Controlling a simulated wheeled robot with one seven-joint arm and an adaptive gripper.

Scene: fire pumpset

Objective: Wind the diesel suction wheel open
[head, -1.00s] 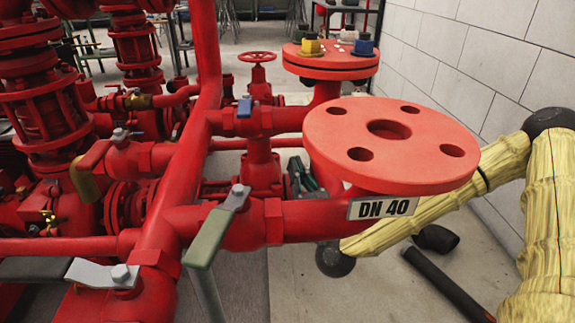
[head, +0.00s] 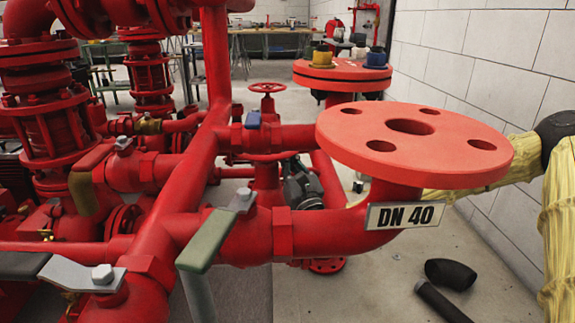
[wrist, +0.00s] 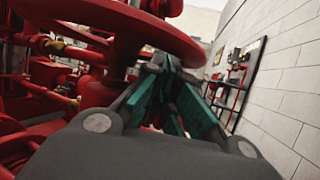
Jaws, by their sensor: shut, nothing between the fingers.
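A red handwheel rim (head: 262,157) shows in the head view behind the red pipes, mostly hidden by them. A large red wheel rim (wrist: 150,35) crosses the top of the wrist view, close to my fingers. No label shows which wheel is the diesel suction one. My gripper (head: 303,187) is behind the DN 40 pipe in the head view, just right of the handwheel, partly hidden. In the wrist view my gripper (wrist: 170,75) has teal finger pads and is shut and empty, its tips beside and below the rim. I cannot tell if they touch.
A smaller red handwheel (head: 267,88) stands farther back. The wide DN 40 flange (head: 413,145) and its pipe (head: 330,232) stand in front of my gripper. Green-handled (head: 215,240) and grey-handled (head: 85,275) levers stick out nearby. A black pipe piece (head: 440,300) lies on the floor; a block wall (head: 470,70) is at right.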

